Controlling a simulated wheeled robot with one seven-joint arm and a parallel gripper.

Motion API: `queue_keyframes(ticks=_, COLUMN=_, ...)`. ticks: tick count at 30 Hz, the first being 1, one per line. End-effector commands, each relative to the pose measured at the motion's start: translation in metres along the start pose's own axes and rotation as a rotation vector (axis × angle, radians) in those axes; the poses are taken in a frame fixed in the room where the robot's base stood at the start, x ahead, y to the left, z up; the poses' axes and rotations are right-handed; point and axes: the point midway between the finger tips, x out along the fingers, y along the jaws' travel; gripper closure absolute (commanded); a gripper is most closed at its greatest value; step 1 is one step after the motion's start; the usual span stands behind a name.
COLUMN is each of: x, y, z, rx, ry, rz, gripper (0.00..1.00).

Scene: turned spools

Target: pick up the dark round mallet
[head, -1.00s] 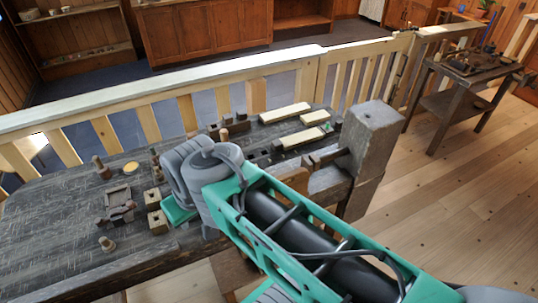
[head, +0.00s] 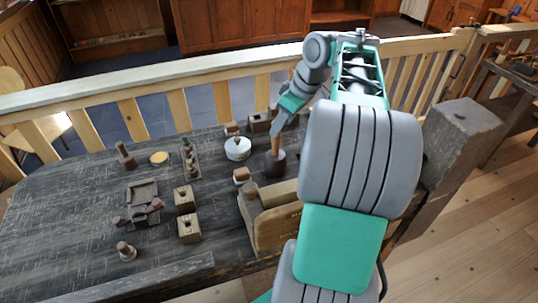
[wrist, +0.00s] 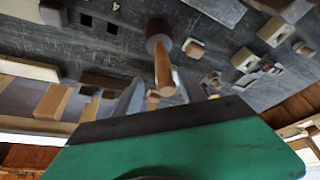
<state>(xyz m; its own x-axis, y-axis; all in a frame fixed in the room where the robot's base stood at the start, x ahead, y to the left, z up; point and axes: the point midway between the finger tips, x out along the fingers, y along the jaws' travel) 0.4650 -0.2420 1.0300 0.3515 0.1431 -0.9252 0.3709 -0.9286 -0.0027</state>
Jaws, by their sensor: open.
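The dark round mallet (head: 275,164) stands head down on the dark bench, its wooden handle pointing up. In the wrist view, its round head (wrist: 158,42) and tan handle show just beyond my gripper. My gripper (head: 279,122) is open and reaches down over the handle from above. In the wrist view, the grey fingers of my gripper (wrist: 156,94) lie to either side of the handle's upper end. I cannot tell whether they touch it. My arm hides part of the bench to the right.
A white round pot (head: 238,149) and a small brown and white block (head: 241,176) stand close left of the mallet. A wooden box (head: 270,225) lies nearer me. Holed blocks (head: 189,228) and a square tray (head: 143,193) lie further left. A railing (head: 130,120) runs behind the bench.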

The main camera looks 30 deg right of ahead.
Motion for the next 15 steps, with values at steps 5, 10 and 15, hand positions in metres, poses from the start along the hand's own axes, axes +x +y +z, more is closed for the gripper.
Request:
queue_keyframes(ticks=5, x=0.017, y=0.001, z=0.003, rx=0.005, ry=-0.001, rz=0.0, gripper=0.52)
queue_keyframes(ticks=10, x=0.04, y=-0.002, z=0.004, rx=0.007, ry=0.0, rz=0.003, gripper=0.52)
queue_keyframes(ticks=15, x=0.07, y=-0.006, z=0.004, rx=0.007, ry=-0.001, rz=0.002, gripper=0.52)
